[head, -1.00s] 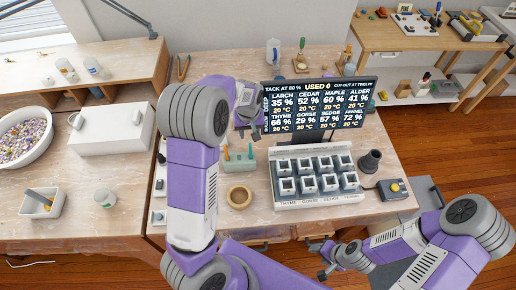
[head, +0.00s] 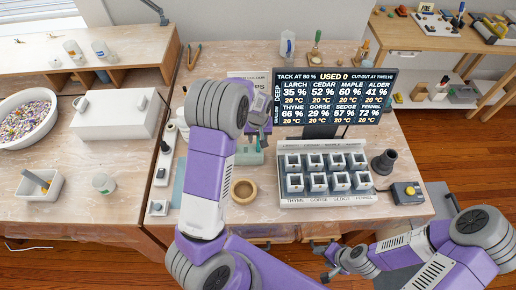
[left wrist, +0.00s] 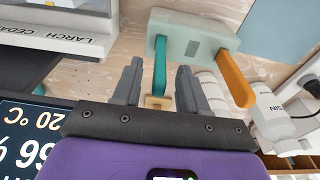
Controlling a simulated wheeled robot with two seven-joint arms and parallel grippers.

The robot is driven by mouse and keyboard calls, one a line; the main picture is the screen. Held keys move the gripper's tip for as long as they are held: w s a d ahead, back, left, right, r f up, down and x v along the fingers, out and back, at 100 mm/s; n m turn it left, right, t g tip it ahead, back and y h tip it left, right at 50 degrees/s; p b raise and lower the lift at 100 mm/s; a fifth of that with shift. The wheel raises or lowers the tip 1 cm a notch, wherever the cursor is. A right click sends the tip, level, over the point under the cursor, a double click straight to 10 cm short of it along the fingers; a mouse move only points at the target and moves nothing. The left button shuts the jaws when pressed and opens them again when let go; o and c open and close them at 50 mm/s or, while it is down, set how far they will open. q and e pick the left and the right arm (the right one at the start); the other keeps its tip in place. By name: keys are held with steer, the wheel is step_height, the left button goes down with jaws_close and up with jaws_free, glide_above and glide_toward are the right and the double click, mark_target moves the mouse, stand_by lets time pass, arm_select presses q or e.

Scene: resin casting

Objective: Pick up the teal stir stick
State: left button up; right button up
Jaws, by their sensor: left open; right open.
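The teal stir stick (left wrist: 160,68) stands in a pale green holder block (left wrist: 178,48), beside an orange stick (left wrist: 233,78). In the left wrist view my left gripper (left wrist: 158,70) is open, with its two fingers on either side of the teal stick and a gap on both sides. A small tan piece shows at the stick's near end. My right gripper (head: 325,264) is open and empty, low by the table's front edge.
A rack of white-topped cups (head: 329,199) and a display screen (head: 333,98) stand to the right of the holder. In the left wrist view a white bottle (left wrist: 270,112) stands close by the orange stick.

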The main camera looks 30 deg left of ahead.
arm_select(q)
steer(key=shift+w+f, duration=0.2)
steer(key=shift+f, duration=0.4)
jaws_close()
steer(key=shift+r, duration=0.1)
steer(key=shift+r, duration=0.1)
step_height(320, 180, up, 10)
steer(key=shift+f+p, duration=0.1)
steer(key=shift+p, duration=0.75)
steer(key=shift+s, duration=0.1)
